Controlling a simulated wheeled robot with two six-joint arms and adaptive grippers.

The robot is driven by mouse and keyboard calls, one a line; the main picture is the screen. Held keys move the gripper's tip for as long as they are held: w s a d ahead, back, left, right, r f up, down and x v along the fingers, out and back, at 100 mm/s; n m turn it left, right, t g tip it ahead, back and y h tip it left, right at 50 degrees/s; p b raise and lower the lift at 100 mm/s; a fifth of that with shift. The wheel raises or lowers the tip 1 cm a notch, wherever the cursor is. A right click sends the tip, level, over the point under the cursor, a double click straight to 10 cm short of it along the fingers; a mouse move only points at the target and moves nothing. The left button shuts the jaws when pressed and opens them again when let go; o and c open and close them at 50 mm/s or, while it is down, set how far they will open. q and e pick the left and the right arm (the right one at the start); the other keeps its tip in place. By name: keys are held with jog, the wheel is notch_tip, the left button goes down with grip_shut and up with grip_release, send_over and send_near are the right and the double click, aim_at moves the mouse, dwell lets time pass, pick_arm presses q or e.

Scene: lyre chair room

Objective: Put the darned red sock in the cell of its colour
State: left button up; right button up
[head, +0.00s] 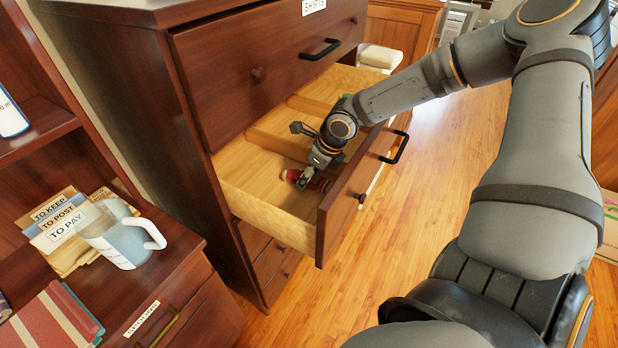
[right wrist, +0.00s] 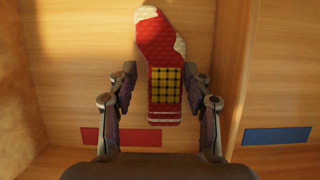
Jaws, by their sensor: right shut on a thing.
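The red sock (right wrist: 155,48) has cream heel and toe parts and a yellow-and-black checked darn. It is in the right wrist view, between the fingers of my right gripper (right wrist: 160,82), which is shut on it. In the head view the gripper (head: 308,176) is down inside the open drawer (head: 262,212), with a bit of red sock (head: 321,184) beside it. The sock is over the cell with the red label (right wrist: 105,137); whether it touches the floor I cannot tell. A divider (right wrist: 232,75) separates this cell from one with a blue label (right wrist: 277,136). My left gripper is not in view.
A closed drawer marked SHIRTS (head: 265,62) overhangs the open one. The open drawer's front (head: 345,205) stands close to my right gripper. A cabinet at left holds a measuring jug (head: 122,236) and labelled card files (head: 62,222).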

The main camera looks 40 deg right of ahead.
aim_at(316, 182)
jog(key=shift+f, duration=0.15)
jog(key=o, duration=1)
jog(key=shift+s+r, duration=0.1)
jog(key=shift+r, duration=0.5)
jog(key=p+v, duration=0.3)
jog(key=v, duration=0.2)
jog(key=shift+s+r, duration=0.1)
jog(key=shift+r, duration=0.2)
jog(key=p+v, duration=0.5)
jog(key=p, duration=0.8)
jog(key=shift+s+d+r+p, duration=0.1)
jog(key=shift+s+r+p, duration=0.1)
jog(key=shift+p, duration=0.2)
